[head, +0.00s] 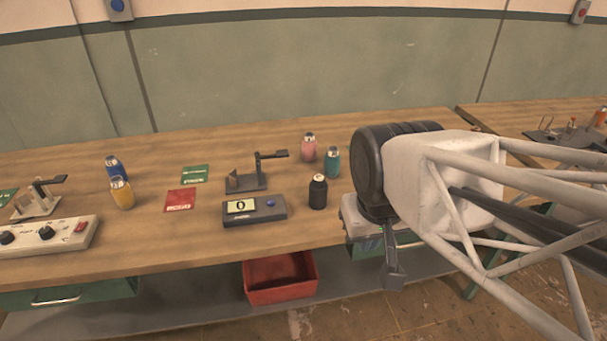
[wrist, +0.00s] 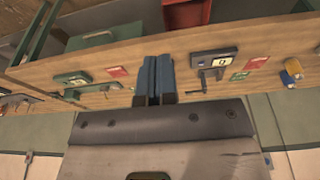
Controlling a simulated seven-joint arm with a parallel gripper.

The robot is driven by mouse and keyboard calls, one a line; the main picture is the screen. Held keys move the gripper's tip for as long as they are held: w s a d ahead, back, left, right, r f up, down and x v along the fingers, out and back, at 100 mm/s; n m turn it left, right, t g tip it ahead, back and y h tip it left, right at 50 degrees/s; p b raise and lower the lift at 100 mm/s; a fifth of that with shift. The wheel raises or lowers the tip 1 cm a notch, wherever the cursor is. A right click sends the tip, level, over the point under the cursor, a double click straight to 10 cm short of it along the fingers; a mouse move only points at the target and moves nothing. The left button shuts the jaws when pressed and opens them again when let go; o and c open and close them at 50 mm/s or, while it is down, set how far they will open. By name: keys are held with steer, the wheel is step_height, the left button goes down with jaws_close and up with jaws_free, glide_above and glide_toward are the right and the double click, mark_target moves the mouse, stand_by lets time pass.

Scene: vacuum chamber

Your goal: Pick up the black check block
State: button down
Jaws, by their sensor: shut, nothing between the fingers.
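The black check block (head: 318,192) appears to be the black bottle-shaped piece with a pale top. It stands upright on the wooden bench in the head view, just right of the grey display box (head: 255,210). I cannot make it out in the wrist view. My gripper (head: 393,279) hangs to the right of the block and nearer the camera, apart from it, in front of the bench edge. In the wrist view my gripper (wrist: 158,62) shows two blue fingers together with nothing between them.
A teal bottle (head: 332,162) and a pink bottle (head: 309,147) stand close behind the block. A small stand (head: 247,181) is behind the display box. A grey box (head: 352,216) is right of the block, partly behind my arm. A red bin (head: 281,278) sits below the bench edge.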

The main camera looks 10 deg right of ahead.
mark_target(326, 192)
steer(key=shift+c, duration=0.8)
jaws_free()
steer(key=w+a+f+m+y, duration=0.1)
steer(key=w+f+m+y, duration=0.2)
steer(key=w+m, duration=0.3)
steer(key=w+a+f+m+t+y, duration=0.1)
steer(key=w+a+f+m+y, duration=0.15)
steer(key=w, duration=0.55)
steer(key=w+a+f+m+y, duration=0.1)
steer(key=w+f+m+y, duration=0.35)
steer(key=w, duration=0.25)
steer(key=w+d+f+m+t, duration=0.2)
steer(key=w+d+f+m, duration=0.2)
steer(key=w+m, duration=0.1)
steer(key=w+d+f+m+t+h, duration=0.1)
steer(key=w+d+f+m+t, duration=0.2)
steer(key=w+d+f+m, duration=0.1)
steer(key=w+d+f+m+t+h, duration=0.1)
steer(key=w+d+f+m+t, duration=0.1)
steer(key=w+d+f+m, duration=0.2)
steer(key=shift+w+d+f+m+t, duration=0.15)
steer(key=shift+w+f+m, duration=0.1)
steer(key=shift+w+m, duration=0.45)
steer(key=shift+w+d+f+m+t, duration=0.15)
steer(key=shift+w+f+m, duration=0.1)
steer(key=shift+w+m, duration=0.45)
steer(key=shift+a, duration=0.15)
